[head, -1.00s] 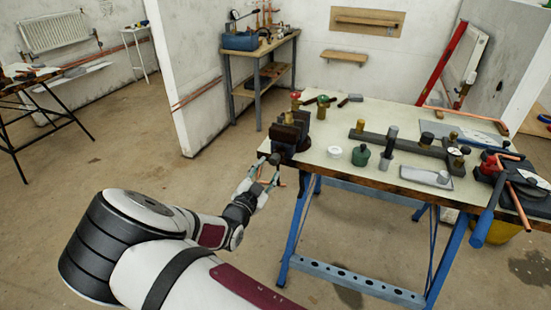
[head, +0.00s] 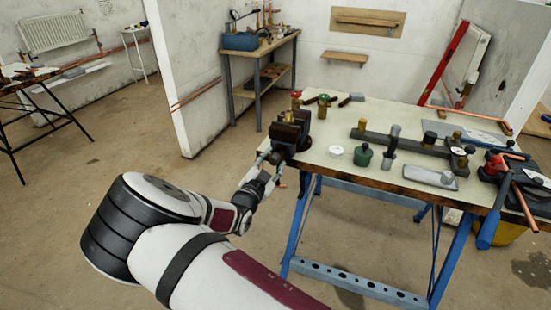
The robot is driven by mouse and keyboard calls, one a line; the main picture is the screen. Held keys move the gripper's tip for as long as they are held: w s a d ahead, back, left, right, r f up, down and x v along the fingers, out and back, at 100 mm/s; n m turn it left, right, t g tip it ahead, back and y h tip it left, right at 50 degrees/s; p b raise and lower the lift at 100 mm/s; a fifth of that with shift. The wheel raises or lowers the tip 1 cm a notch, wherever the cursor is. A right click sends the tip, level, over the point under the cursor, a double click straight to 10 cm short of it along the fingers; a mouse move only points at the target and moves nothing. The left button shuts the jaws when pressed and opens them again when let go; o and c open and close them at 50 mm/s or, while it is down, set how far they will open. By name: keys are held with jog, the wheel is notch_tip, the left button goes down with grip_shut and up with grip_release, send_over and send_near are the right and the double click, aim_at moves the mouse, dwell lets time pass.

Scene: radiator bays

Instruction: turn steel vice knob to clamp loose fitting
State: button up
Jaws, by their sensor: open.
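A dark vice (head: 291,132) is mounted at the left front corner of the workbench. A small steel-grey knob (head: 274,158) shows low on its front side, partly hidden by my gripper. My gripper (head: 269,170) is open, with its fingers at the knob; I cannot tell whether they touch it.
The workbench (head: 315,172) has blue legs. A green-topped fitting (head: 323,100), a white round piece (head: 336,150), a green jar (head: 362,155) and a long dark bar (head: 405,141) are on it. A second vice (head: 497,165) with copper pipe is at right. Floor left of the bench is clear.

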jog(key=shift+c, duration=0.6)
grip_shut()
jog(key=m+p, duration=0.1)
jog(key=m, duration=0.5)
jog(key=shift+m, duration=0.4)
jog(key=m+p, duration=0.1)
jog(key=m, duration=0.2)
jog(key=shift+m, duration=0.4)
jog(key=m, duration=0.3)
jog(key=shift+m+p, duration=0.3)
jog(key=shift+p, duration=0.05)
jog(key=m, duration=0.3)
jog(key=shift+s+m+p, duration=0.1)
jog(key=shift+m+p, duration=0.25)
jog(key=shift+m, duration=0.05)
jog(key=m+p, duration=0.1)
jog(key=m, duration=0.4)
jog(key=m+p, duration=0.1)
jog(key=m, duration=0.7)
jog(key=shift+a+f, duration=0.1)
jog(key=shift+f, duration=0.05)
